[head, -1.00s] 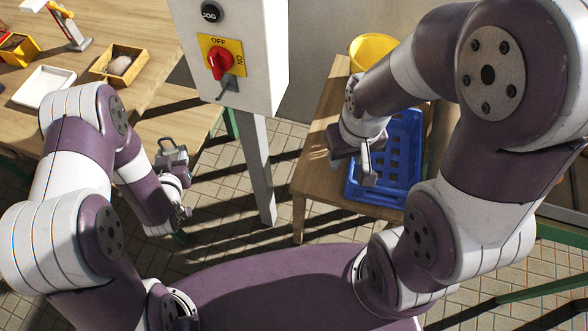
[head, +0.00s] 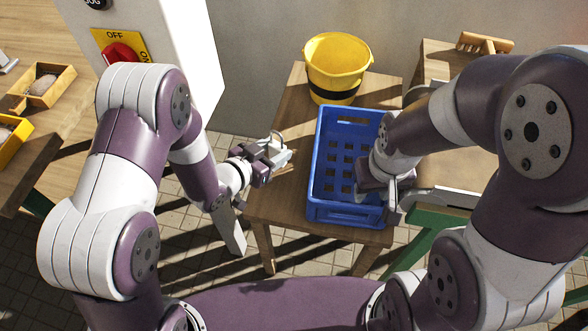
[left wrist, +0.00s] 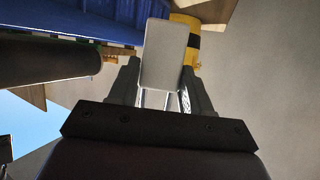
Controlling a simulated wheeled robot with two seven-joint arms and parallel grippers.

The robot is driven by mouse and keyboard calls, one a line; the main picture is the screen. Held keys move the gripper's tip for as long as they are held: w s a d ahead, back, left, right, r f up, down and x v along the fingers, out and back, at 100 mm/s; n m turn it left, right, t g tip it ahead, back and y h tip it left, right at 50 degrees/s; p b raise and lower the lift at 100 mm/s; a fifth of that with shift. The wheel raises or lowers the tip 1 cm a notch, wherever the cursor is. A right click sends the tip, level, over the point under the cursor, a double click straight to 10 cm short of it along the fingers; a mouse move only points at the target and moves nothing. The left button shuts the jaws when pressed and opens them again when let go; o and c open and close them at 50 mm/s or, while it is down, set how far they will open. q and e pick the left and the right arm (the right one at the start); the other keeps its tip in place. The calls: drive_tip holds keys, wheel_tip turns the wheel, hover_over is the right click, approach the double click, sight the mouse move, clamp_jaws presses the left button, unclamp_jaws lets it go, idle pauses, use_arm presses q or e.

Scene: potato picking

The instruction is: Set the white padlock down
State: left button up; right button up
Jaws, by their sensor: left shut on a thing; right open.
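My left gripper (head: 270,157) is shut on the white padlock (head: 282,158), near the left edge of the small wooden table. The padlock's shackle shows above the fingers in the head view. In the left wrist view the padlock (left wrist: 165,55) is a pale block between the two fingers (left wrist: 163,95). It appears to be held clear of the tabletop; the exact height cannot be told. My right gripper (head: 388,196) is open over the right front part of the blue crate, partly hidden by its own wrist.
A blue crate (head: 340,213) stands on the small wooden table (head: 270,200). A yellow bucket (head: 338,70) stands behind it. The white switch box (head: 175,50) on its post is at left. A wooden brush (head: 485,43) lies at the back right. A bare strip of tabletop lies left of the crate.

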use_arm(q)
drive_tip(key=f+b, duration=0.1)
drive_tip(key=f, duration=0.3)
drive_tip(key=f+b, duration=0.1)
drive_tip(key=f, duration=0.4)
drive_tip(key=shift+s+a+f, duration=0.1)
drive_tip(key=shift+s+a, duration=0.1)
